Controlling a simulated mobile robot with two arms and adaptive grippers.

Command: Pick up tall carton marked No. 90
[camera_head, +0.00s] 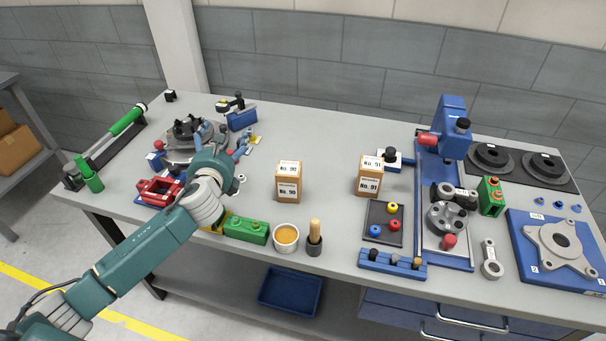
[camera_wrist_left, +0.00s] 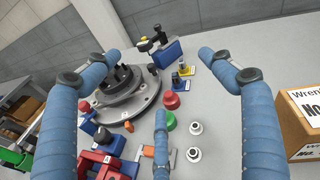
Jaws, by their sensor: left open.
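The tall carton marked No. 90 (camera_head: 288,183) is a tan box with white labels, standing upright near the middle of the table. Its side also shows at the right edge of the left wrist view (camera_wrist_left: 299,128), partly cut off by the frame. My left gripper (camera_head: 243,145) is to the left of the carton in the head view, apart from it, above the round fixture area. In the left wrist view its blue fingers (camera_wrist_left: 160,75) are spread with nothing held between them. A similar carton marked No. 91 (camera_head: 369,177) stands to the right. My right gripper is not in view.
A round grey fixture (camera_head: 187,150) and a red clamp (camera_head: 160,191) are near my left arm. A green block (camera_head: 246,229), a cup (camera_head: 286,238) and a wooden-handled brush (camera_head: 315,238) stand in front of the carton. The table behind the carton is clear.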

